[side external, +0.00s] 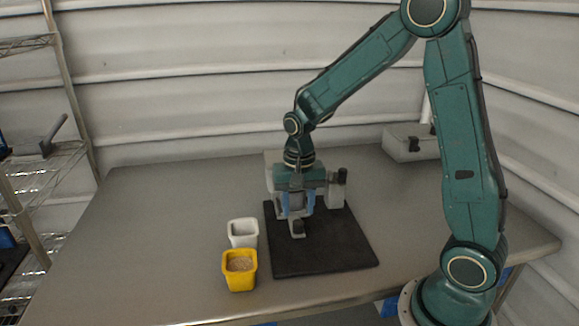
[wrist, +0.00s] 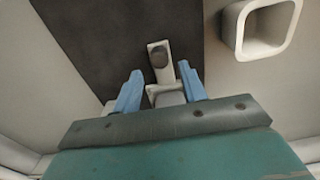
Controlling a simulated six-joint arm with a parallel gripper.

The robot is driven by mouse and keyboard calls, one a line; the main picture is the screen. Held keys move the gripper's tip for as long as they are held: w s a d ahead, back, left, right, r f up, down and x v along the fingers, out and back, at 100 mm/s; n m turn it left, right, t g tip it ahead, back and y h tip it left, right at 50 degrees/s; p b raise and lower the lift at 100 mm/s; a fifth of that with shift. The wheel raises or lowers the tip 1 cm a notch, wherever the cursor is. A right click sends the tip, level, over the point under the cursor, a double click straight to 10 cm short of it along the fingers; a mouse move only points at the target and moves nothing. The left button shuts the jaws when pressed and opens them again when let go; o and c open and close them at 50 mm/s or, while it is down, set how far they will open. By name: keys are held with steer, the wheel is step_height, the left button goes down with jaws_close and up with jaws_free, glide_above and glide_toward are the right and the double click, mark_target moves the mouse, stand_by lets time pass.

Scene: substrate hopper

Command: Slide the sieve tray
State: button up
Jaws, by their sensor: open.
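The sieve tray (side external: 298,230) is a pale grey slide with a dark knob, sticking out toward the camera at the foot of the hopper (side external: 336,190) in the side view. In the wrist view the tray (wrist: 154,47) shows as a light strip with the round dark knob (wrist: 159,57) on it. My gripper (side external: 297,207) is above the tray, in front of the hopper, and hides much of it. In the wrist view my gripper (wrist: 160,70) has its two blue fingers apart, one each side of the tray's strip. I cannot tell whether they touch it.
A dark mat (side external: 325,255) lies under the hopper. A white cup (side external: 243,232) stands to its left, also visible in the wrist view (wrist: 232,30). A yellow cup (side external: 240,280) with grainy material stands nearer the camera. A grey box (side external: 405,145) is at the back. The table's left is clear.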

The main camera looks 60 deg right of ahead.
mark_target(298, 222)
steer(key=shift+s+f, duration=0.1)
steer(key=shift+f, duration=2.2)
steer(key=c, duration=0.6)
steer(key=shift+c, duration=0.3)
steer(key=shift+a, duration=0.2)
steer(key=shift+s+a, duration=1.6)
steer(key=shift+a, duration=0.15)
steer(key=shift+s+a, duration=1.6)
steer(key=shift+a, duration=0.15)
steer(key=o, duration=0.7)
steer(key=shift+c, duration=0.2)
